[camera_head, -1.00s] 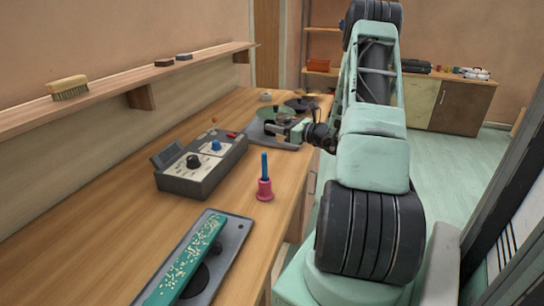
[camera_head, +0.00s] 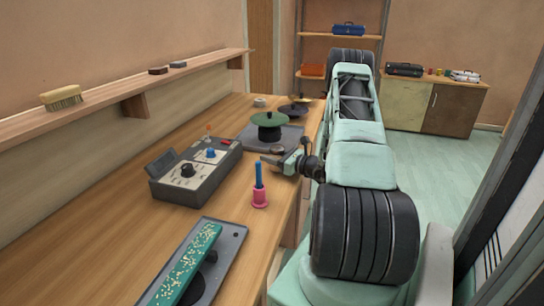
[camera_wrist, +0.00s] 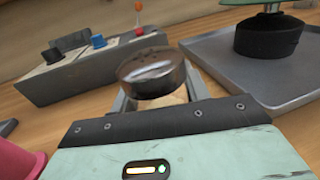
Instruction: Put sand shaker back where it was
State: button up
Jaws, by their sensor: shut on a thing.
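My gripper (camera_head: 272,161) is shut on a dark, round, shiny-topped thing (camera_wrist: 150,75), which I take to be the sand shaker. In the wrist view it sits between the two fingers, with a pale tan part below its dark top. In the head view my gripper is low over the workbench, between the grey control box and the grey tray (camera_head: 292,139). The held thing is small and hard to make out there. Whether it touches the bench I cannot tell.
A green-topped black pad (camera_head: 268,126) stands on the tray. The control box (camera_head: 196,172) is left of my gripper, and a pink bell with blue handle (camera_head: 260,197) is in front. A green speckled block (camera_head: 187,265) lies nearer. Bare wood shows around the bell.

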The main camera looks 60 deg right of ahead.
jog(key=shift+f, duration=0.2)
jog(key=o, duration=1.1)
jog(key=shift+r, duration=0.1)
jog(key=shift+r, duration=0.1)
jog(key=s+b, duration=0.1)
jog(key=s, duration=0.3)
jog(key=s+b, duration=0.1)
jog(key=s, duration=0.3)
jog(key=s+b, duration=0.1)
jog(key=s, duration=0.3)
jog(key=shift+d, duration=0.3)
